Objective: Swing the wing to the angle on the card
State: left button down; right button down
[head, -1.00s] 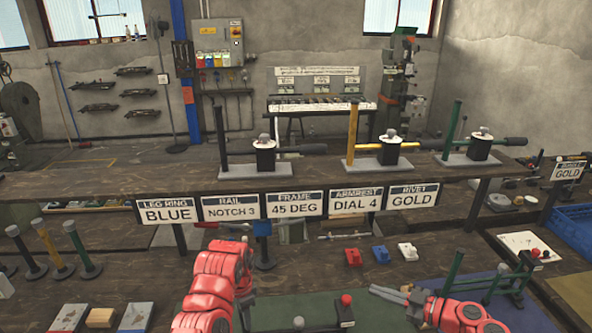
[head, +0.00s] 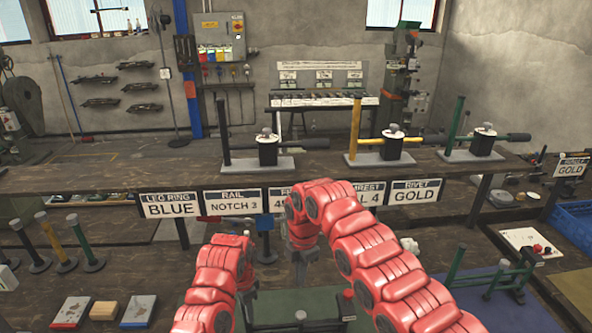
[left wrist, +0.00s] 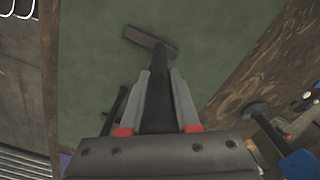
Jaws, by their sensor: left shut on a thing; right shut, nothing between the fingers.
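The card row hangs on the bench edge. The FRAME card (head: 291,200) is mostly hidden behind my right arm; only its left end shows. In the left wrist view my left gripper (left wrist: 158,82) is shut on a dark bar (left wrist: 157,105), which ends in a flat dark crosspiece (left wrist: 150,40) over a green surface. I cannot tell for sure that this bar is the wing. In the head view the left fingers are largely hidden by my arm, beside a dark fixture (head: 275,322) at bottom centre. My right gripper (head: 303,276) is shut and empty, pointing down behind the fixture.
A red knob (head: 348,293) stands at the fixture's right. Dark, yellow and green posts stand at the left, near flat blocks (head: 103,310). Black units with handles stand on the raised bench (head: 120,180). A green frame (head: 495,280) stands at the right.

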aim_at(300, 315)
notch_tip(300, 315, down, 9)
jog(key=shift+f+h, duration=0.2)
jog(key=shift+h, duration=0.1)
dwell(0.5)
jog(key=shift+a, duration=0.1)
dwell(1.4)
jog(key=shift+s, duration=2.35)
